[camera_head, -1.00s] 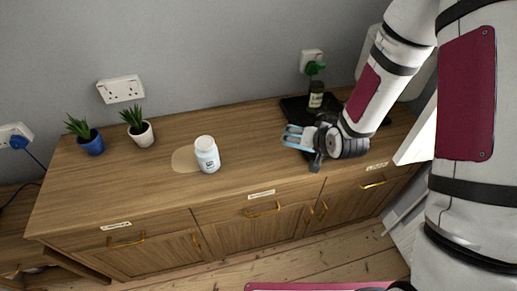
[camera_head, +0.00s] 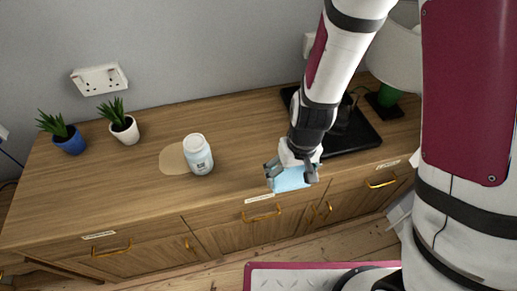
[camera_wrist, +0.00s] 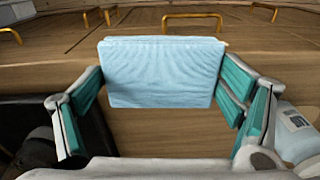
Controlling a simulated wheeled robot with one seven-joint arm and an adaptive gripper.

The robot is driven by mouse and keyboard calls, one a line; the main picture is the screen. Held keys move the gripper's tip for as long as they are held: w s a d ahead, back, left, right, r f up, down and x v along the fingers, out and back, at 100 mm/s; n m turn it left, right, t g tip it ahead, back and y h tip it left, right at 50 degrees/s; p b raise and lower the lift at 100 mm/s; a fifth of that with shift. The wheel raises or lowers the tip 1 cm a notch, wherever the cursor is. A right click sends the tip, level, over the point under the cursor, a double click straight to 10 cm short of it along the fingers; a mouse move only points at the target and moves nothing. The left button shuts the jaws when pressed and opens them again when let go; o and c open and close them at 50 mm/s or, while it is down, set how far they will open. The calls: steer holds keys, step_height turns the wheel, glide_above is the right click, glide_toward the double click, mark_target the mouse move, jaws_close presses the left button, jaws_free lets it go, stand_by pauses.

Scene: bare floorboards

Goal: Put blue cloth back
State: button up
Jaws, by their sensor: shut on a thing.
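The blue cloth (camera_head: 290,180) is a light blue, folded, flat rectangle. In the head view it is between the fingers of my gripper (camera_head: 292,176), near the front edge of the cabinet top. In the wrist view the cloth (camera_wrist: 163,72) spans the space between the teal finger pads, and my gripper (camera_wrist: 160,88) is shut on it. The cloth appears just above the wood, close to the front edge; exact contact with the top cannot be told.
A white bottle (camera_head: 198,155) stands left of my gripper beside a pale round patch (camera_head: 172,158). A black tray (camera_head: 361,138) lies behind on the right. Two potted plants stand at the far left. Labelled drawers with gold handles (camera_head: 262,215) line the front.

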steer(key=shift+s+a, duration=0.3)
steer(key=shift+s, duration=0.4)
glide_above(258, 154)
steer(key=shift+d+f+g+h, duration=0.1)
steer(key=shift+f+g+h, duration=0.2)
steer(key=shift+f, duration=2.15)
steer(key=o, duration=0.8)
steer(key=shift+o, duration=0.2)
steer(key=shift+r, duration=0.1)
